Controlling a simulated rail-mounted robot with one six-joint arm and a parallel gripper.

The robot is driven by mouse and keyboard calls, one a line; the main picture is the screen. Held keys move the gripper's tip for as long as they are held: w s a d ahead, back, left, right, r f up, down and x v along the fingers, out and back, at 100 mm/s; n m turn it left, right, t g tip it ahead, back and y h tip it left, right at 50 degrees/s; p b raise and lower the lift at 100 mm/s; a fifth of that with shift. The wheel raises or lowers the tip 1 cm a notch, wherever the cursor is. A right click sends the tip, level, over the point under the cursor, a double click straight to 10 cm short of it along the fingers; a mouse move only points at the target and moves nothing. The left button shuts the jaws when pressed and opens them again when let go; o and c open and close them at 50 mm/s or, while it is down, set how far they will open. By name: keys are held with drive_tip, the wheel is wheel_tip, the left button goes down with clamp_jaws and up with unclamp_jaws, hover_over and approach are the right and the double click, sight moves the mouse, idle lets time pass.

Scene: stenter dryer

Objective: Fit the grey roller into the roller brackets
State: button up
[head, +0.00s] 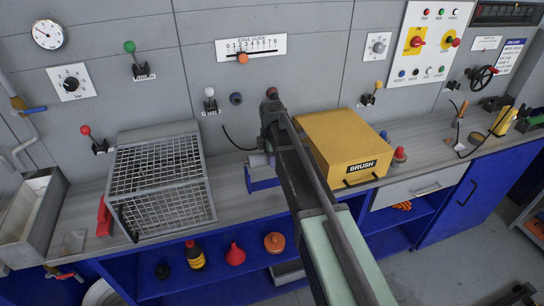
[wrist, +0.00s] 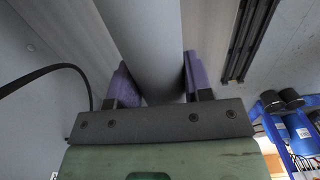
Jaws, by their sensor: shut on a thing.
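The grey roller (wrist: 145,35) fills the middle of the wrist view as a long smooth cylinder. My gripper (wrist: 156,76) has its two purple-padded fingers on either side of it and is shut on it. In the head view my arm hides the gripper and most of the roller. A short grey piece that looks like the roller's end (head: 258,160) shows left of my arm. A blue roller bracket (head: 262,184) stands on the counter just below that end. I cannot tell whether the roller touches it. Any other bracket is hidden behind my arm.
A wire-mesh box (head: 160,182) stands left of the bracket. A yellow brush box (head: 342,145) stands close on the right of my arm. The back wall carries levers, a dial gauge (head: 47,34) and a scale (head: 250,48). A black cable (wrist: 50,70) curves at left in the wrist view.

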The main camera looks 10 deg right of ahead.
drive_tip(key=shift+f+b, duration=1.1)
drive_tip(key=shift+f, duration=0.45)
drive_tip(key=shift+f+b, duration=1.5)
drive_tip(key=o, duration=1.2)
wheel_tip(320, 180, up, 11)
drive_tip(key=p, duration=1.1)
drive_tip(key=shift+r, duration=0.1)
drive_tip(key=shift+f, duration=0.2)
